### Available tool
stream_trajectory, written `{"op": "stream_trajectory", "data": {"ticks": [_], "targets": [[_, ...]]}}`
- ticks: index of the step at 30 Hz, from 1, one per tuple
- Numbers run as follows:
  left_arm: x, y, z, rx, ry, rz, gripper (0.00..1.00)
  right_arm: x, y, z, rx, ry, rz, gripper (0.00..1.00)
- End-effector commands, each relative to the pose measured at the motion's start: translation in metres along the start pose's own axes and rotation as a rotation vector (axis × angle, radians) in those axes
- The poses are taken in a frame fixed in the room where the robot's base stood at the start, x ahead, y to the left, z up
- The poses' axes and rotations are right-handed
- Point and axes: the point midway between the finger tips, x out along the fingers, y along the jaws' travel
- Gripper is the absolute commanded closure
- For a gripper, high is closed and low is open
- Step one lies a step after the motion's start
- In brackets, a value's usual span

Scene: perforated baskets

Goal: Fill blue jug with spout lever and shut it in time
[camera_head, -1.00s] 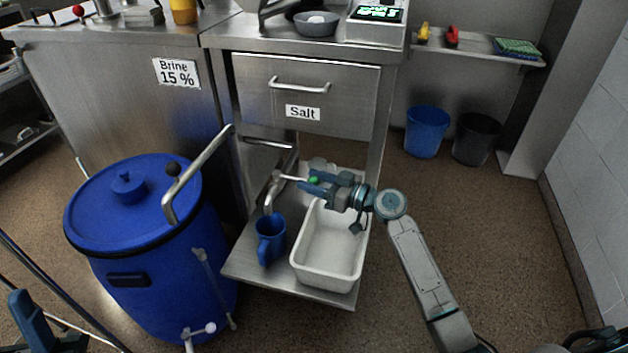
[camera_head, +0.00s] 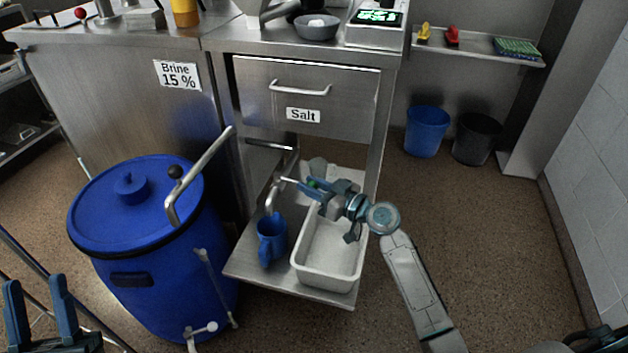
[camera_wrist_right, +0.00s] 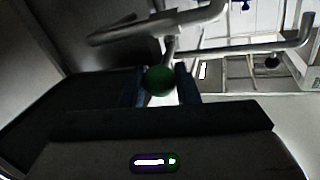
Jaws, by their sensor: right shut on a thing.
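The blue jug (camera_head: 271,248) stands upright on the low steel shelf, with the curved metal spout (camera_head: 273,197) above it. Its fill level is hidden, and I cannot make out a stream. The spout lever (camera_head: 290,181) sticks out to the right from the top of the spout and ends in a green knob (camera_wrist_right: 159,80). My right gripper (camera_head: 308,187) is shut on that knob; in the right wrist view the knob sits between its two fingers. My left gripper (camera_head: 36,284) is open and empty at the lower left, far from the jug.
A white tub (camera_head: 329,276) stands on the shelf right of the jug, under my right gripper. A big blue barrel (camera_head: 130,235) with a bent pipe stands to the left. The salt drawer (camera_head: 335,98) is above. Floor at the right is clear.

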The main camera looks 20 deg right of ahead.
Motion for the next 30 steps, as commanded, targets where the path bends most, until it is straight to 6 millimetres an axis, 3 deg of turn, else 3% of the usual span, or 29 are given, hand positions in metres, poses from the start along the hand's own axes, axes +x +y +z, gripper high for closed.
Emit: {"op": "stream_trajectory", "data": {"ticks": [8, 16, 22, 30], "targets": [[-0.023, 0.0, 0.053, -0.044, -0.361, -0.021, 0.6, -0.002, -0.011, 0.002, 0.005, 0.018, 0.101, 1.0], [-0.067, 0.005, 0.096, -0.091, -0.703, -0.032, 0.6, -0.002, -0.019, 0.003, 0.005, 0.036, 0.187, 1.0], [-0.095, 0.009, 0.112, -0.114, -0.865, -0.034, 0.6, -0.003, -0.022, 0.004, 0.003, 0.044, 0.226, 1.0], [-0.102, 0.01, 0.116, -0.119, -0.898, -0.034, 0.6, -0.003, -0.022, 0.005, 0.0, 0.045, 0.234, 1.0]]}}
